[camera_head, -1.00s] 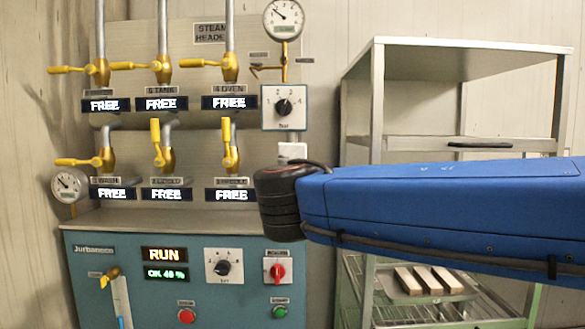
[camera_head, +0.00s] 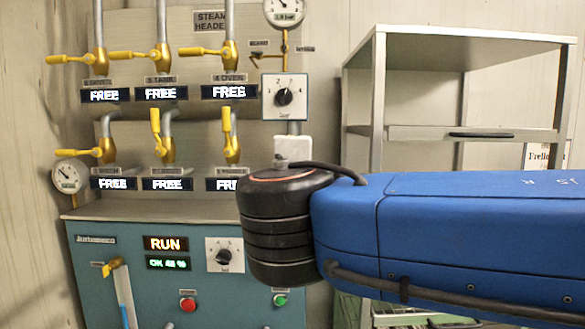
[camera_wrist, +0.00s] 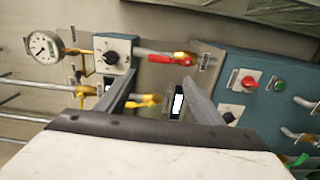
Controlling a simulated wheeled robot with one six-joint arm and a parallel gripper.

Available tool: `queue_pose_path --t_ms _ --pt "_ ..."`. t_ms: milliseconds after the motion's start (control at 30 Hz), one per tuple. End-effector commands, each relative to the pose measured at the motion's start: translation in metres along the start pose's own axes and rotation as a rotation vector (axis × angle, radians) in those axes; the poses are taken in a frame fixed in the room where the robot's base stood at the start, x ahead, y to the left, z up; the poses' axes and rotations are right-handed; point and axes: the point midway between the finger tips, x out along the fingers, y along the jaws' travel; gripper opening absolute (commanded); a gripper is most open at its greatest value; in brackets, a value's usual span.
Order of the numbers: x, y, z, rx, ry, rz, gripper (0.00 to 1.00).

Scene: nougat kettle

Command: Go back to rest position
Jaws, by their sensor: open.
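My gripper (camera_wrist: 160,88) shows in the wrist view with its two grey fingers apart and nothing between them. Behind the fingers are the panel's gauge (camera_wrist: 43,46), a black dial and several yellow-handled valves, with one red handle (camera_wrist: 182,59). In the head view my blue arm reaches in from the right, and the gripper itself is out of that view. The arm's black joint hides the right part of the blue console (camera_head: 95,270) and part of a lower FREE display.
The console displays read RUN (camera_head: 165,243) and OK. A metal rack (camera_head: 470,45) stands at the right behind my arm. A beige wall (camera_head: 30,120) closes the left side.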

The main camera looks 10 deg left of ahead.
Motion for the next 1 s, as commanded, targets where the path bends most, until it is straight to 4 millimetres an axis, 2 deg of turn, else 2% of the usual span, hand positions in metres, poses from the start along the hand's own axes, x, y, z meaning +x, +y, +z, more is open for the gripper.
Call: queue_pose_path --t_ms 167,267,367,500,633,800,1000 --pt "0.001 -0.001 0.002 0.001 -0.003 -0.002 0.61" --pt "0.005 -0.007 0.016 0.012 -0.026 -0.024 0.61" --pt "0.013 -0.023 0.048 0.035 -0.079 -0.073 0.61" --pt "0.021 -0.057 0.112 0.096 -0.185 -0.173 0.61" --pt "0.018 -0.091 0.169 0.165 -0.287 -0.267 0.61" --pt "0.003 -0.134 0.237 0.27 -0.415 -0.38 0.61" --pt "-0.028 -0.184 0.302 0.415 -0.557 -0.497 0.61"
